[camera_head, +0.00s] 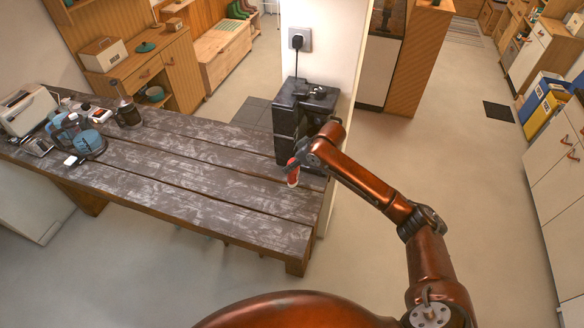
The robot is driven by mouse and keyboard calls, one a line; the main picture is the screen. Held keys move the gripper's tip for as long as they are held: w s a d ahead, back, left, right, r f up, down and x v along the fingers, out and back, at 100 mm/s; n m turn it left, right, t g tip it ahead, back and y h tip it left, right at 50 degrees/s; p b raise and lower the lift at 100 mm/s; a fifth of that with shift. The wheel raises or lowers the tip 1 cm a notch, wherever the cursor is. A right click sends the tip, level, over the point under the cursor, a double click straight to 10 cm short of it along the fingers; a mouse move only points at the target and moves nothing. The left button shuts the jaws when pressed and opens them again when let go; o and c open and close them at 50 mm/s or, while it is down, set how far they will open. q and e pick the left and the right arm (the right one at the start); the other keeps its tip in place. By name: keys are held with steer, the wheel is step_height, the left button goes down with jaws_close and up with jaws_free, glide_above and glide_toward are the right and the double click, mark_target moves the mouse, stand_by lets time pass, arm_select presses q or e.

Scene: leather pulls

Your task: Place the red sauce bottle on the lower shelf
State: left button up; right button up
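A small red object with a pale part, which looks like the red sauce bottle (293,178), is at the right end of the dark wooden table, in front of a black coffee machine. It is partly hidden. My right gripper (293,164) is right at its upper part, with the arm coming in from the lower right. The fingers are too small and dark to tell whether they are closed on it. My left gripper is not in view. I cannot tell which shelf is the lower shelf.
The coffee machine (288,122) stands close behind the gripper, against a white pillar (325,45). A toaster (27,111), a blue-lidded pot (90,142) and jars crowd the table's left end. The table's middle (190,165) is clear. Open floor lies to the right.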

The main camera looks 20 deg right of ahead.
steer(key=shift+w+a+f, duration=0.15)
steer(key=shift+w+f, duration=0.2)
steer(key=shift+w, duration=0.05)
steer(key=shift+w+a+f, duration=0.1)
steer(key=shift+f, duration=0.25)
step_height(320, 180, down, 2)
steer(key=shift+f+p, duration=0.1)
steer(key=shift+p, duration=0.75)
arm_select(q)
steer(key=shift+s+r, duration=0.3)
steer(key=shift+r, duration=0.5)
arm_select(e)
steer(key=shift+f, duration=0.3)
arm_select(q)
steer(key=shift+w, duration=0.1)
arm_select(e)
steer(key=o, duration=0.7)
steer(key=shift+f, duration=0.1)
